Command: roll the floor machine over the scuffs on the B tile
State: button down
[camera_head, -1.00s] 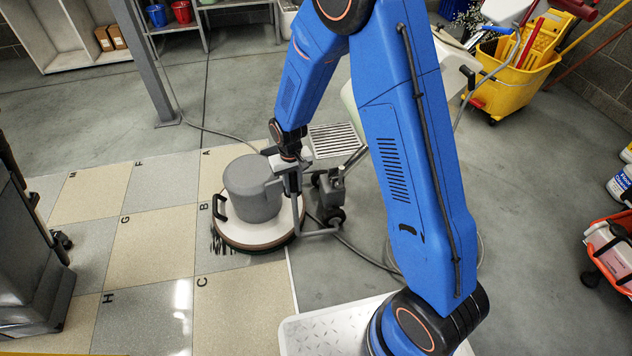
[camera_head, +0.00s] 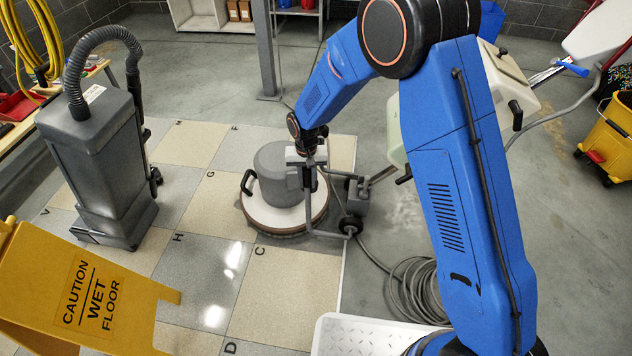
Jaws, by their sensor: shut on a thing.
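The floor machine (camera_head: 285,207) is a round white deck with a grey motor housing, a black side handle and small wheels at its right. It sits on the B tile (camera_head: 327,236), a grey tile behind the cream C tile (camera_head: 285,290). It covers most of the B tile, including its letter. I cannot make out any scuffs; they may be hidden beneath the deck. My gripper (camera_head: 308,158) is shut on the machine's upright grey bracket, just right of the motor housing. The fingertips are partly hidden.
A grey upright machine with a hose (camera_head: 100,150) stands at left. A yellow wet-floor sign (camera_head: 95,290) is at front left. Coiled cable (camera_head: 415,290) lies at right. A grey post (camera_head: 265,50) stands behind, and a yellow mop bucket (camera_head: 610,140) far right.

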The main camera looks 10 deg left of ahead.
dwell(0.3)
jog(key=c, duration=1.5)
grip_release()
notch_tip(320, 180, up, 16)
jog(key=shift+r, duration=0.7)
